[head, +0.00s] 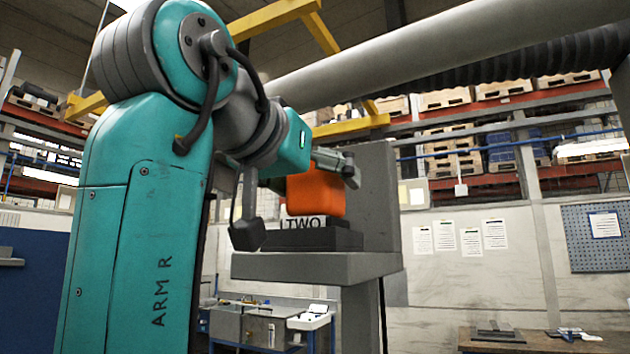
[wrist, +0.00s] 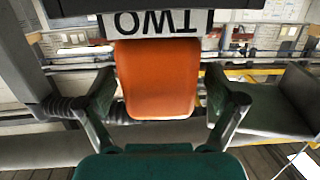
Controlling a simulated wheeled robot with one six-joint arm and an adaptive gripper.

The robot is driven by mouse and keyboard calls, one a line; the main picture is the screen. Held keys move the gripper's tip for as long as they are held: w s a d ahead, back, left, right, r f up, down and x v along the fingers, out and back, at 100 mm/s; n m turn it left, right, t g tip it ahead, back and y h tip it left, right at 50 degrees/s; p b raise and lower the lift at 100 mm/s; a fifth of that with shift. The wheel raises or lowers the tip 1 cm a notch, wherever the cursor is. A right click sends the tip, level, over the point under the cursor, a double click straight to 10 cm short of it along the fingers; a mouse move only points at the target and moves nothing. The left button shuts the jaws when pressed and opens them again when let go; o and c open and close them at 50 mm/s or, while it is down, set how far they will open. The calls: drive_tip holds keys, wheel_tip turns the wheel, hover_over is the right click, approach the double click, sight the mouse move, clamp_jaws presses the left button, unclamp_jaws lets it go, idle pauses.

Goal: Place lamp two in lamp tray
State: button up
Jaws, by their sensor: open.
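An orange block-shaped lamp (head: 316,194) sits on a dark base whose label (head: 303,222) reads TWO, on a grey shelf (head: 290,266). In the wrist view the orange lamp (wrist: 157,80) shows with the TWO label (wrist: 158,23) upside down at the top. My gripper (head: 300,200) is open, with one finger on each side of the lamp. In the wrist view my gripper (wrist: 162,95) has a narrow gap between each finger and the lamp. The lamp rests on its base. I cannot identify a lamp tray in either view.
A grey upright panel (head: 375,200) stands right behind the lamp. A wooden table (head: 570,343) with a dark flat item (head: 497,333) is at the lower right. A sink bench (head: 265,328) stands below and behind the shelf. Storage racks line the back wall.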

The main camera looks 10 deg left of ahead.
drive_tip(key=shift+r, duration=0.1)
drive_tip(key=shift+s+r, duration=0.1)
drive_tip(key=v, duration=1.1)
drive_tip(key=shift+s, duration=0.4)
drive_tip(key=shift+a, duration=0.2)
